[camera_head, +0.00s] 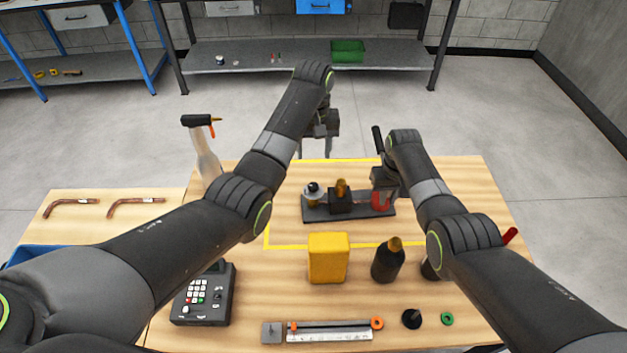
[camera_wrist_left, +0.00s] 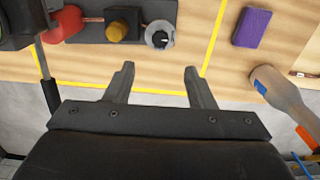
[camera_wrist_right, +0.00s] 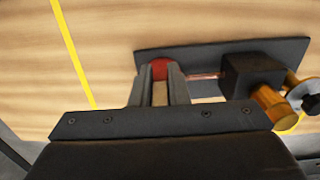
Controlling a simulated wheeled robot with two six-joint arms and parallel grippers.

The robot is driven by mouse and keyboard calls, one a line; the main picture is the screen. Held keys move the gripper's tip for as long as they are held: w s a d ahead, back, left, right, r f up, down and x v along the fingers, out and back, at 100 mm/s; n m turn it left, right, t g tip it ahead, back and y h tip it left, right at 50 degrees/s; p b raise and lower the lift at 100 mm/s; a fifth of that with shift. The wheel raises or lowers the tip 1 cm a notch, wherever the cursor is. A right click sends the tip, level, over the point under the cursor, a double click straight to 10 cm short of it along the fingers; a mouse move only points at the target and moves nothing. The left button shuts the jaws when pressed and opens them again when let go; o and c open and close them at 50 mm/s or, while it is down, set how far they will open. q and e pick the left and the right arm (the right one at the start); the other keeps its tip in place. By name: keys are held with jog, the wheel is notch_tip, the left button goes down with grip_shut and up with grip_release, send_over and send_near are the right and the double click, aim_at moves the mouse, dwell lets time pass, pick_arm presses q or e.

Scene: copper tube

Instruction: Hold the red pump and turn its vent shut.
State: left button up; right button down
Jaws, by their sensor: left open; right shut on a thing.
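The red pump (camera_head: 380,200) sits at the right end of a dark base plate (camera_head: 352,213). A dark block with a brass cylinder (camera_head: 341,188) stands mid-plate, and a pale round part with a black knob (camera_head: 312,192) at the left end; I cannot tell for certain which part is the vent. My right gripper (camera_head: 382,180) is shut on the pump, whose red top (camera_wrist_right: 161,68) shows between the fingers in the right wrist view. My left gripper (camera_head: 328,152) is open and empty beyond the plate; in the left wrist view its fingers (camera_wrist_left: 159,72) point toward the knob (camera_wrist_left: 160,36), apart from it.
Yellow tape (camera_head: 290,247) frames the plate's area. A yellow block (camera_head: 328,258) and dark bottle (camera_head: 387,262) stand in front. A spray bottle (camera_head: 204,150) stands at the left, with copper tubes (camera_head: 135,205) beyond it. A purple block (camera_wrist_left: 252,27) lies in the left wrist view.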

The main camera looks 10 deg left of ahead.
aim_at(314, 185)
pick_arm(q)
notch_tip(314, 185, down, 12)
jog(key=shift+r, duration=0.1)
dwell(0.5)
jog(key=shift+c, duration=0.2)
jog(key=c, duration=0.9)
